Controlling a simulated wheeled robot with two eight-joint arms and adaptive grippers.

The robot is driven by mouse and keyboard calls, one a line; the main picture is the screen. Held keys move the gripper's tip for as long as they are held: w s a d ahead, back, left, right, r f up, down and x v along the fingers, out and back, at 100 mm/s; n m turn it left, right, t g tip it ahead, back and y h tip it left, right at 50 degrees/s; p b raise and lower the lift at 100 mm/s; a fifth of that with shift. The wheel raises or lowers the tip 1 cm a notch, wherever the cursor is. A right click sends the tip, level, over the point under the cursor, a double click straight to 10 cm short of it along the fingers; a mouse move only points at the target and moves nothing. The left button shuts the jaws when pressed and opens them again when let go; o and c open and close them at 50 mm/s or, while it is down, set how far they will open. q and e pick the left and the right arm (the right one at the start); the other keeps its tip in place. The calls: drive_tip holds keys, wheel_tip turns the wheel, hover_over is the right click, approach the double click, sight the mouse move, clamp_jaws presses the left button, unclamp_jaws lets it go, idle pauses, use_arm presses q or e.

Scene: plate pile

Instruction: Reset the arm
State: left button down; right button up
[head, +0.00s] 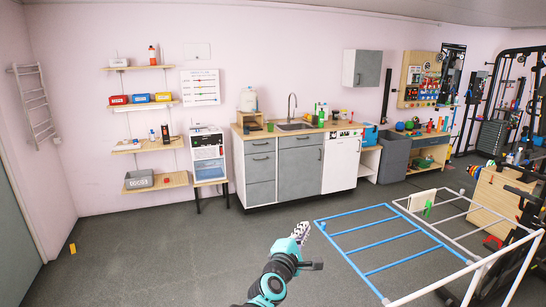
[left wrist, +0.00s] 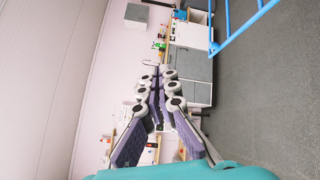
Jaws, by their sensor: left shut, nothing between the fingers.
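My left arm comes up from the bottom of the head view, and its left gripper (head: 304,229) is raised over the open grey floor, left of the blue bars of a rack. In the left wrist view the fingers of the left gripper (left wrist: 158,76) come together at their tips with nothing held. The fingers point toward the wall with the kitchen counter. The right gripper does not show in either view.
A low rack with blue bars (head: 378,243) and white tubes stands at the right. A kitchen counter (head: 277,134) and a small appliance on a stand (head: 208,153) line the back wall. Wall shelves (head: 155,181) hang at the left. The floor (head: 160,250) at the left is mostly clear.

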use_arm(q)
drive_tip(key=s+a+f+m+g+y, duration=0.2)
drive_tip(key=s+a+f+m, duration=0.3)
drive_tip(key=s+a, duration=0.4)
drive_tip(key=s+a+f+m+g+y, duration=0.2)
drive_tip(key=s+a+f+m+g, duration=0.2)
drive_tip(key=s+a+m, duration=0.3)
drive_tip(key=s+a+f+m+g+y, duration=0.3)
drive_tip(key=s+a+f+m, duration=0.2)
drive_tip(key=s+a, duration=0.6)
drive_tip(key=s+f, duration=0.2)
drive_tip(key=s, duration=0.3)
drive_tip(key=shift+s+m, duration=0.25)
drive_tip(key=shift+m, duration=0.15)
drive_tip(key=shift+d+f, duration=0.1)
